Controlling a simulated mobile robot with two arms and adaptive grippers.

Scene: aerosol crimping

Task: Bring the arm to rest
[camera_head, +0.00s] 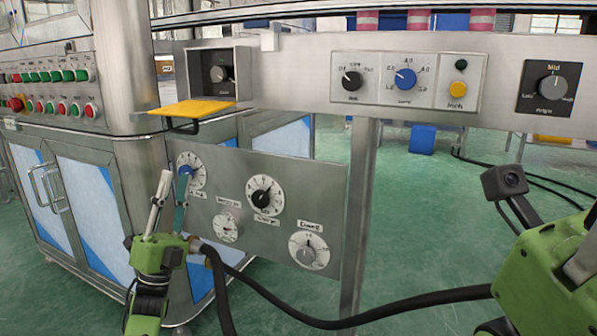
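My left gripper (175,180) points upward at the lower left, in front of the lower grey dial panel (330,190). Its two fingers are apart with a narrow gap, and I see nothing held between them. The right-hand fingertip overlaps the blue knob (186,171) of the panel's upper-left dial in the picture. I cannot tell whether it touches the knob. A green part of my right arm (550,270) shows at the right edge. The fingers of my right gripper are outside the picture.
A steel cabinet (120,190) with rows of buttons stands at left. A yellow flap (195,107) juts out under a boxed knob. The upper rail carries a blue knob (405,79), a yellow button (457,89) and a grey knob (552,86). Green floor (410,220) is open beyond the post.

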